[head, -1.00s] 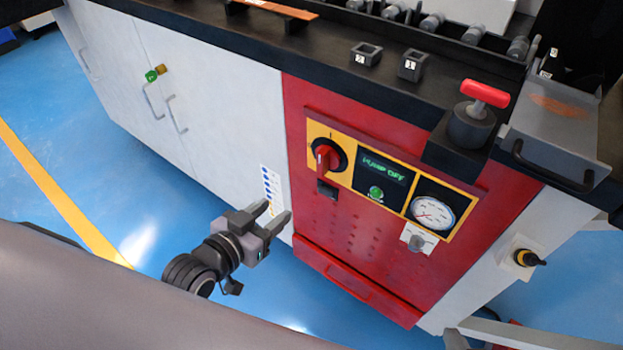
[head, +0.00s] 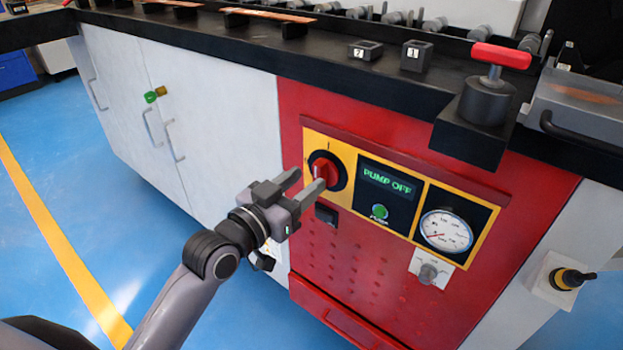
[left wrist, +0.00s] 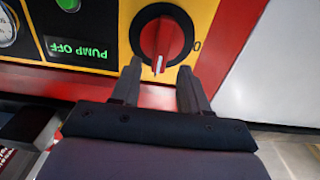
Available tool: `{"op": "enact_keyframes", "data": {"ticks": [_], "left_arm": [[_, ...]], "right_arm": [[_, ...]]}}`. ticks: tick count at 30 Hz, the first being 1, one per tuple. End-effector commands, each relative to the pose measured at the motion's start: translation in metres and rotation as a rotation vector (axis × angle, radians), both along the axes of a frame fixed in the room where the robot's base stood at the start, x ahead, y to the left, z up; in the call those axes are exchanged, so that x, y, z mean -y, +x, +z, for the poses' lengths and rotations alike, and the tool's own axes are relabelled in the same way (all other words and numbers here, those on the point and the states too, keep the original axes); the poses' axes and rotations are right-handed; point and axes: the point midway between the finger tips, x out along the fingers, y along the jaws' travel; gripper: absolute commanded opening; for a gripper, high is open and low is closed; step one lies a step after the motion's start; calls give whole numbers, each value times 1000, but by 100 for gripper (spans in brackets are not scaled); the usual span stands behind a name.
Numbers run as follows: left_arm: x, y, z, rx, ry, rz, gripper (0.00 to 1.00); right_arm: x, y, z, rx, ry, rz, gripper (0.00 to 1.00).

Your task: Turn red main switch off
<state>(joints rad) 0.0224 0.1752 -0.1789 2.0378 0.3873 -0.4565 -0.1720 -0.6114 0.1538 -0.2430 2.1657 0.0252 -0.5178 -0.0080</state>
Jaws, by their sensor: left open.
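The red main switch (head: 323,171) is a red rotary knob on a black round base, set in a yellow panel on the machine's red front. In the left wrist view the knob (left wrist: 162,40) shows its white pointer line toward the gripper, with a "0" to its right. My left gripper (head: 307,183) is open and empty. Its fingers point at the knob, and one fingertip partly covers it in the head view. In the left wrist view the two fingertips (left wrist: 160,73) lie to either side of the knob's near end; contact cannot be told. My right gripper is not in view.
A display (head: 387,187) reads "PUMP OFF", with a green button (head: 380,211) below. A pressure gauge (head: 446,232) is to its right. A black table edge (head: 250,62) overhangs the panel. A red T-handle (head: 500,56) stands above. Blue floor (head: 60,240) is clear at left.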

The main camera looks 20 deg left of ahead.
Motion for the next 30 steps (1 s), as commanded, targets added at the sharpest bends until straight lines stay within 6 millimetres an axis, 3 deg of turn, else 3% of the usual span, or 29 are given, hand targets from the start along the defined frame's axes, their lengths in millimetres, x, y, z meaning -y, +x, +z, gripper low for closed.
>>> {"op": "enact_keyframes", "data": {"ticks": [7,18,19,23,30], "left_arm": [[8,23,-1,0,0,0,45],[10,28,0,-2,1,0,45],[10,28,0,-2,1,0,41],[10,28,0,-2,1,0,0],[10,28,0,-4,-5,0,0]], "right_arm": [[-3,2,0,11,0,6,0],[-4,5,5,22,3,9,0],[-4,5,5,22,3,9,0],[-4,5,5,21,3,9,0],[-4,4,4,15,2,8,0]]}}
